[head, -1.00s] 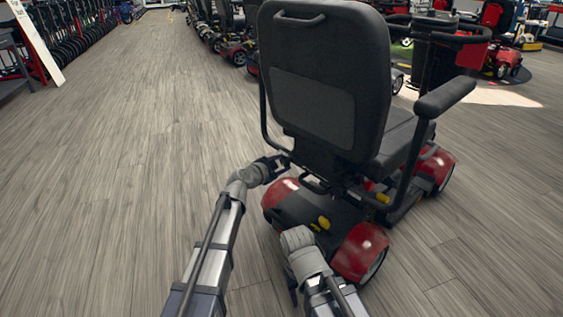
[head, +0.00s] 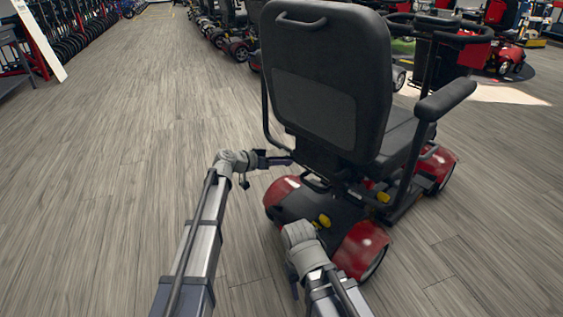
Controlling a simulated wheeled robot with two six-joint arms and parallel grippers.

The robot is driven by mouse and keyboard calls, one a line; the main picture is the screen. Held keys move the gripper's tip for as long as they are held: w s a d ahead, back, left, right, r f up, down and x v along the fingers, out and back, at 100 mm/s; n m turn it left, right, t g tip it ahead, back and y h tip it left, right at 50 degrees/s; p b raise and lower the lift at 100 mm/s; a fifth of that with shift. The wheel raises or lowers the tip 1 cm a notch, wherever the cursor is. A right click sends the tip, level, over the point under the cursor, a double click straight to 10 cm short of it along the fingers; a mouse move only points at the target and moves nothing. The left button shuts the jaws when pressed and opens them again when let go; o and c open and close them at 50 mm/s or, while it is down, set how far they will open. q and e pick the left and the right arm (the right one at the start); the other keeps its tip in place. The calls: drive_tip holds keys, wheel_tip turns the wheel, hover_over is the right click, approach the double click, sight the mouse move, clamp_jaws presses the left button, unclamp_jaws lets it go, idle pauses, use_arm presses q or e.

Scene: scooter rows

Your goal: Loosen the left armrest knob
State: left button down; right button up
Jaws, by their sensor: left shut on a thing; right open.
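The red and black scooter stands with its seat back (head: 315,110) towards me. The left armrest's dark tube (head: 266,110) runs down the left side of the seat back and bends in under it. My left gripper (head: 282,160) is at that lower bend, shut on the left armrest knob, which is too small and covered to make out. My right gripper (head: 293,283) hangs low over the scooter's rear, left of the red right rear fender (head: 361,249). It is open and empty, its fingers mostly hidden by my wrist.
The right armrest (head: 445,99) sticks out on the right. More scooters (head: 235,45) stand in a row behind. The wooden floor (head: 110,180) at left is clear.

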use_arm(q)
drive_tip(key=n+h+b, duration=0.1)
drive_tip(key=n, duration=0.1)
drive_tip(key=n+g+h+b, duration=0.1)
drive_tip(key=n+b, duration=0.1)
drive_tip(key=n+g+h+b, duration=0.1)
drive_tip(key=n+h+b, duration=0.1)
drive_tip(key=n, duration=0.1)
drive_tip(key=shift+w+a+f, duration=0.25)
drive_tip(key=shift+w+f, duration=0.05)
drive_tip(key=shift+f, duration=0.05)
drive_tip(key=shift+n, duration=0.3)
idle(0.4)
drive_tip(key=shift+c, duration=1.8)
unclamp_jaws()
drive_tip(key=shift+a+r, duration=0.1)
drive_tip(key=p+v, duration=0.1)
drive_tip(key=v, duration=0.6)
drive_tip(key=shift+a, duration=0.3)
